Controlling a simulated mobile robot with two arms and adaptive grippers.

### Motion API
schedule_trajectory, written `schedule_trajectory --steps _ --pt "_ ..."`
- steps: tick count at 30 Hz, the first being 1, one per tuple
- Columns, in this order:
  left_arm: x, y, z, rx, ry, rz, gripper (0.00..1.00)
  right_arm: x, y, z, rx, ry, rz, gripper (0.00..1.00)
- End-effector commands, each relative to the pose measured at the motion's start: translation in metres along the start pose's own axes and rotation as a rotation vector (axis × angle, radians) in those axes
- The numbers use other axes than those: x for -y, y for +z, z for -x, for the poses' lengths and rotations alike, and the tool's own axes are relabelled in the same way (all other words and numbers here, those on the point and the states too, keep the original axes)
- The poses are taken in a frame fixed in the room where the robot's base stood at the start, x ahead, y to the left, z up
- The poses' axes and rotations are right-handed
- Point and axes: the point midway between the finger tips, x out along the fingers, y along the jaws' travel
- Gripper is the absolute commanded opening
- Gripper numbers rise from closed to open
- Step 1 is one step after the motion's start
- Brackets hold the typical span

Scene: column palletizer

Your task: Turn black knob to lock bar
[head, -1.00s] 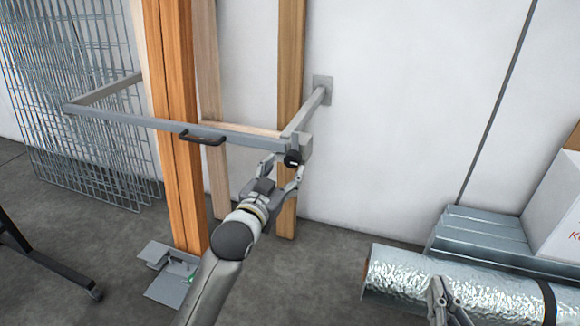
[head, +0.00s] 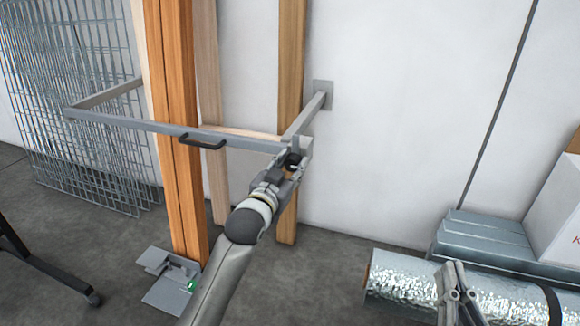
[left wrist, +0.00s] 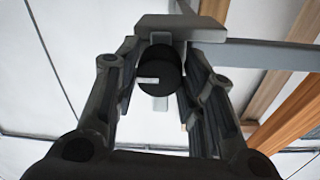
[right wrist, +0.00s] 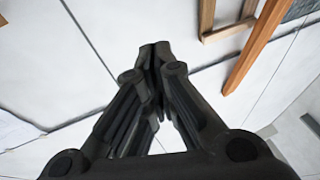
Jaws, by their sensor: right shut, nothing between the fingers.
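The black knob (head: 291,160) is at the right end of the grey bar (head: 130,122), by the corner with the wall arm (head: 312,112). The bar runs across the upright wooden columns (head: 178,120). My left gripper (head: 288,163) is at the knob, its fingers closed in on both sides. In the left wrist view the round knob (left wrist: 160,74) sits between the fingers, its pale mark lying about level. The fingers appear to touch its sides. My right gripper (right wrist: 155,50) is shut and empty; it also shows low right in the head view (head: 453,272).
A black handle (head: 203,142) is on the bar left of the knob. Wire mesh panels (head: 60,90) lean at the left. A foil-wrapped roll (head: 405,280), grey stacked pieces (head: 480,235) and a white box (head: 555,215) are at the lower right. The wall right of the knob is clear.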

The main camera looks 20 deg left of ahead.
Motion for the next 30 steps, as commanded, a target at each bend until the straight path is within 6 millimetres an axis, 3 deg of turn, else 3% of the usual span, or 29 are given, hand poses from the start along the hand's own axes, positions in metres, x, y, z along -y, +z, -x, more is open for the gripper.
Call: schedule_trajectory --steps 1,7,16,25,30 --pt "0.000 0.000 0.000 0.000 0.000 0.000 0.27 0.000 0.000 0.000 0.000 0.000 0.000 0.00" --pt "0.000 0.000 0.000 0.000 0.000 0.000 0.01 0.000 0.000 0.000 0.000 0.001 0.000 0.00" --pt "0.000 0.000 0.000 0.000 0.000 0.009 0.00 0.000 0.003 0.000 0.024 0.001 0.000 0.00" --pt "0.000 -0.002 0.000 -0.003 0.000 0.080 0.00 -0.007 0.047 0.011 0.281 0.015 0.006 0.00" --pt "0.000 -0.002 0.000 -0.005 -0.001 0.151 0.00 -0.013 0.085 0.034 0.519 0.030 0.010 0.00"
